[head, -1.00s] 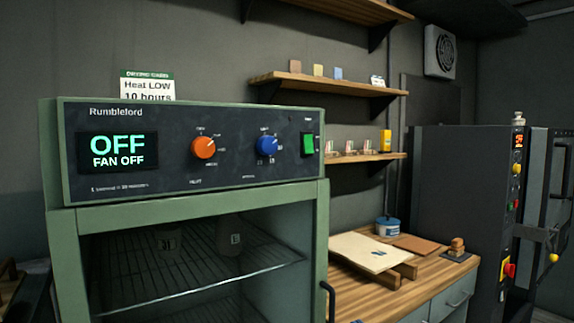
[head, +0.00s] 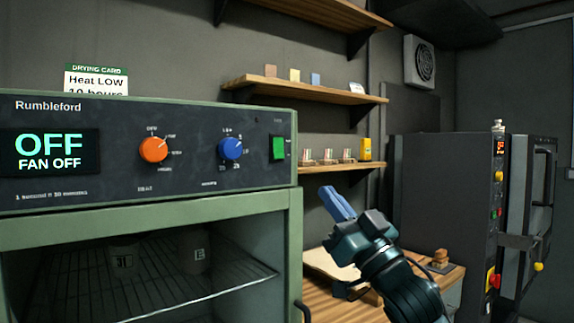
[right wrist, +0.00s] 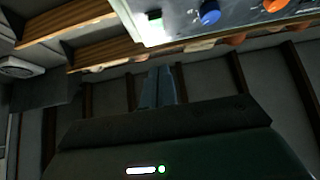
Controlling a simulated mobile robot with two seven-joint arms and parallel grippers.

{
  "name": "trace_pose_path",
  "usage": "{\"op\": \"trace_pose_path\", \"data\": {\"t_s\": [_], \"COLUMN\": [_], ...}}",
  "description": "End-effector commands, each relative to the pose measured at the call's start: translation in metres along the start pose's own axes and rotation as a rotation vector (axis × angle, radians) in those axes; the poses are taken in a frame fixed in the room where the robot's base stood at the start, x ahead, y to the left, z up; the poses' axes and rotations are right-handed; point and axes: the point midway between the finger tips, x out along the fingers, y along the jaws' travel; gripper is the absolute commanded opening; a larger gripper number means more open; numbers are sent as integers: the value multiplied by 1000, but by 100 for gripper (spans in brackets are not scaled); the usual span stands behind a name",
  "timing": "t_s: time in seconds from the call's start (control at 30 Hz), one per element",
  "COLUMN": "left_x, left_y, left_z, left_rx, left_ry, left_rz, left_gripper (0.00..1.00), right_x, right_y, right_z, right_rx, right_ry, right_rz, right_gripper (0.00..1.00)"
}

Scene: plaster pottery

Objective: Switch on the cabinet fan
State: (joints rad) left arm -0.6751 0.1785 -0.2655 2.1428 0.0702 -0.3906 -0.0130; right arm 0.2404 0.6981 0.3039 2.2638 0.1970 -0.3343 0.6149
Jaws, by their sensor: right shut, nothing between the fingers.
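The green drying cabinet (head: 150,228) stands at the left of the head view. Its dark panel shows a display (head: 49,152) reading OFF and FAN OFF. An orange heat knob (head: 153,149), a blue knob (head: 230,148) and a green rocker switch (head: 278,148) sit to its right. My right gripper (head: 337,203) is shut and empty, in the air to the right of the panel and below the switch's height, apart from it. In the right wrist view its fingers (right wrist: 163,88) are together, with the blue knob (right wrist: 209,12) beyond. My left gripper is not in view.
A drying card (head: 96,80) stands on the cabinet, reading Heat LOW, 10 hours. Wooden shelves (head: 300,90) hang on the wall behind. A wooden bench (head: 335,300) lies behind my right arm, and a dark kiln-like unit (head: 445,200) stands at the right.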

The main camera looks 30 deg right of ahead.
Motion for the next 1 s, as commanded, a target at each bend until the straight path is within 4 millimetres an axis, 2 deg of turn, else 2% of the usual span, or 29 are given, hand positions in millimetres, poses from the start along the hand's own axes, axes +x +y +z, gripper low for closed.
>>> {"op": "trace_pose_path", "data": {"t_s": [0.13, 0.27, 0.5, 0.67, 0.8, 1.0], "left_x": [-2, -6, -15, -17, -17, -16], "left_y": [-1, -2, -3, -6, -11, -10], "left_z": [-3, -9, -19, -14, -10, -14], "left_rx": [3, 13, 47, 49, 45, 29], "left_ry": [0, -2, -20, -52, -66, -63], "left_rz": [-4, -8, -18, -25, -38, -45], "left_gripper": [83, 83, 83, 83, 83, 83], "right_x": [6, 24, 77, 108, 120, 128], "right_y": [0, 0, 0, 0, 0, 0], "right_z": [-1, -3, -4, -2, 18, 29], "right_rx": [0, 1, 1, 2, 2, 1], "right_ry": [0, 1, 0, -1, -4, -3], "right_rz": [0, 0, 2, 1, 1, 0], "right_gripper": [0, 0, 0, 0, 0, 0]}}
